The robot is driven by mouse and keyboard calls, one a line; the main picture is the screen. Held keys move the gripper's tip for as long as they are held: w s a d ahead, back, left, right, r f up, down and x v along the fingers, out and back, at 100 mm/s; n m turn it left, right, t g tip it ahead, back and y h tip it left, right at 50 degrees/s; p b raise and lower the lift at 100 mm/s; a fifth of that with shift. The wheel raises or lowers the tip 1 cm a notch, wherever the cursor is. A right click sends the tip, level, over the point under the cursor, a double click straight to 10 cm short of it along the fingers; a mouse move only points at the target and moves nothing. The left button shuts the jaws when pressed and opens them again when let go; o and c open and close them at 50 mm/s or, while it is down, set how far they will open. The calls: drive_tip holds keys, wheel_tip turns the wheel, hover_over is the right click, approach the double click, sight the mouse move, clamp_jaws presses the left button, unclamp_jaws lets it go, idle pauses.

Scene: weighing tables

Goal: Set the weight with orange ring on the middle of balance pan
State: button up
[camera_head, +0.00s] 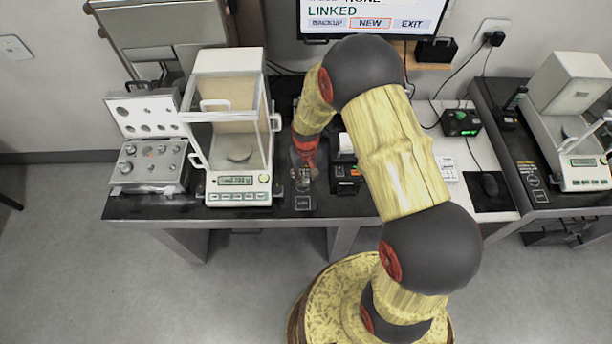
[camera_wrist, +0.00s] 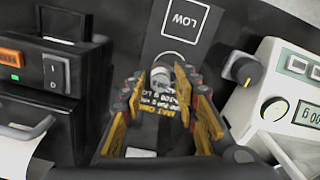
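A small metal weight (camera_wrist: 161,76) stands upright between my fingers in the wrist view; it also shows under the arm's end in the head view (camera_head: 304,185). An orange ring on it is too small to make out. My gripper (camera_wrist: 160,74) points down with its fingers spread on both sides of the weight, and a small gap shows on the left; the gripper in the head view (camera_head: 304,175) is low over the table. The balance (camera_head: 237,198) has a glass case, and its round pan (camera_head: 239,156) is empty inside. The case front looks open.
A weight box (camera_head: 150,165) with an upright lid is left of the balance. A square marked LOW (camera_head: 303,203) lies at the front edge. A second balance (camera_head: 585,172) is far right.

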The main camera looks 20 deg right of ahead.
drive_tip(key=shift+o, duration=0.2)
wheel_tip(320, 180, up, 12)
drive_tip(key=p, duration=0.1)
wheel_tip(320, 180, up, 14)
drive_tip(key=t, duration=0.2)
hover_over(306, 177)
drive_tip(key=s, duration=0.2)
drive_tip(key=s+r+t, duration=0.3)
drive_tip(key=s+r, duration=1.4)
drive_tip(key=s, duration=0.3)
drive_tip(key=shift+r+t, duration=0.3)
drive_tip(key=shift+s, duration=0.1)
